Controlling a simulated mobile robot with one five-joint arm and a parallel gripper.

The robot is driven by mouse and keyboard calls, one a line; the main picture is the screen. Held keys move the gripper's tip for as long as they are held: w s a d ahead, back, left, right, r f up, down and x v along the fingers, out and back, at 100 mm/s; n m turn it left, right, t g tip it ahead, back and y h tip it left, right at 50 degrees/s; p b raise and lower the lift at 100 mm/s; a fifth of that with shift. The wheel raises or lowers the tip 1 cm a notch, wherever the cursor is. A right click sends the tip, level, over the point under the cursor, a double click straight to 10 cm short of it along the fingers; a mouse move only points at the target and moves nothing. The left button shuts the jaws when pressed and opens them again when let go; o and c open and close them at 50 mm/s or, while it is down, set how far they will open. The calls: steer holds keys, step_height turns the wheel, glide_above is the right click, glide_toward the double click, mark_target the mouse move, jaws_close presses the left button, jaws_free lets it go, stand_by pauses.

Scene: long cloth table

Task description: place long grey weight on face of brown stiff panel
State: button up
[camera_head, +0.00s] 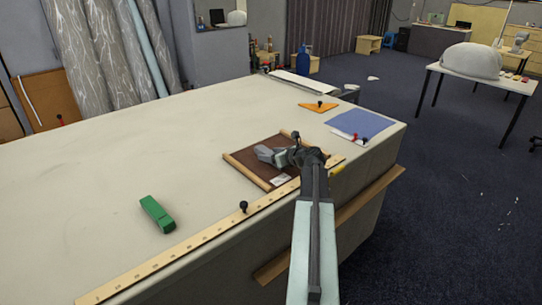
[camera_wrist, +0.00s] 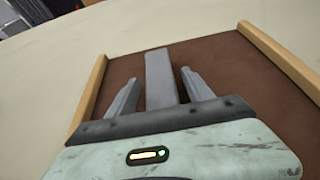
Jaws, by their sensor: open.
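The brown stiff panel (camera_head: 246,174) lies flat on the cloth table, with light wooden strips along two opposite edges. It also fills much of the wrist view (camera_wrist: 225,65). The long grey weight (camera_wrist: 159,75) is over the panel's face, between my gripper's fingers, with clear gaps to both. Its near end is hidden behind my gripper's body. My gripper (camera_wrist: 151,92) is open around the weight. In the head view my gripper (camera_head: 268,156) is over the panel, and I cannot clearly tell the weight from the fingers there.
A wooden ruler (camera_head: 190,247) runs along the table's front edge, with a black knob (camera_head: 243,206) on it. A green block (camera_head: 157,214) lies to the left. Blue cloth (camera_head: 362,123) and an orange triangle (camera_head: 319,107) lie to the right. The table's left middle is clear.

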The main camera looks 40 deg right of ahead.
steer(key=shift+s+r, duration=0.2)
steer(key=shift+r, duration=0.1)
steer(key=p+v, duration=0.4)
steer(key=v, duration=0.6)
steer(key=shift+s+r+p, duration=0.1)
steer(key=shift+s+p, duration=0.2)
steer(key=shift+s, duration=0.45)
